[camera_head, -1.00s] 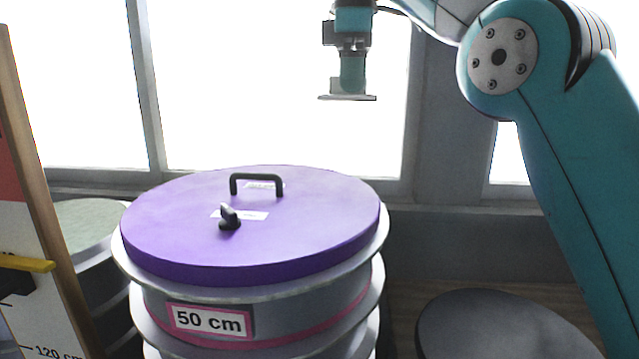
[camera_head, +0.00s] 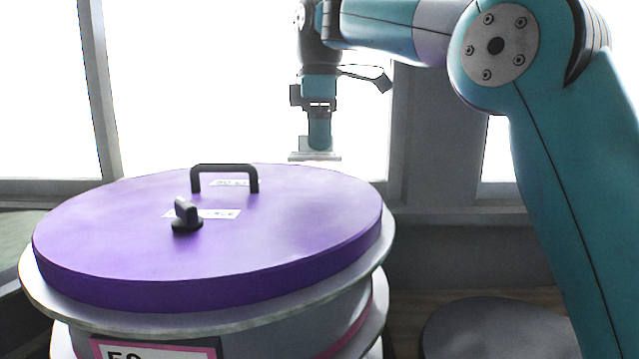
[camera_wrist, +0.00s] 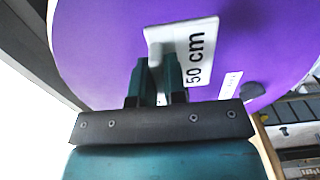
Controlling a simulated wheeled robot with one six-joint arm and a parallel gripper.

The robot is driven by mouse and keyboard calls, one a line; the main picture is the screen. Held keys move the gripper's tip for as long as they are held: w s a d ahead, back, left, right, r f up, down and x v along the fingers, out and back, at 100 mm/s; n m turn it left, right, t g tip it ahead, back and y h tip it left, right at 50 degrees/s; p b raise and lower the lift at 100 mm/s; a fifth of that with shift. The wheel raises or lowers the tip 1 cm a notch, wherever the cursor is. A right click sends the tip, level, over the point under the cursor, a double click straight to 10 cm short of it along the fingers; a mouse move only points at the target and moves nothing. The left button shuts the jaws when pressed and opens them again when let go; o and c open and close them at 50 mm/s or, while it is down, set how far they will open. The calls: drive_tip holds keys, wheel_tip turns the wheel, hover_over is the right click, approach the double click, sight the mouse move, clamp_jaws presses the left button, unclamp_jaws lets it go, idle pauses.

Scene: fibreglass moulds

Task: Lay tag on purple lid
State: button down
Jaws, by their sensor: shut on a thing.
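The purple lid (camera_head: 290,215) sits on a grey drum and carries a black handle (camera_head: 224,168), a black knob (camera_head: 187,215) and two white labels. My gripper (camera_head: 319,146) points down, at the lid's far right side in the head view. It is shut on the tag (camera_head: 314,156), a flat white plate held level just above the lid's outline.
The drum (camera_head: 345,325) bears a pink-edged sign (camera_head: 155,348), partly cut off. A dark round top (camera_head: 495,325) stands low at the right. A bright window and grey wall lie behind. The lid's right half is bare.

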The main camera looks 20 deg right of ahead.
sight(319, 189)
drive_tip(key=shift+f, duration=2.75)
drive_tip(key=shift+f, duration=0.15)
drive_tip(key=c, duration=1.2)
unclamp_jaws()
drive_tip(key=shift+o, duration=0.2)
wheel_tip(319, 189, up, 12)
drive_tip(key=shift+r+p, duration=0.2)
drive_tip(key=shift+p, duration=0.65)
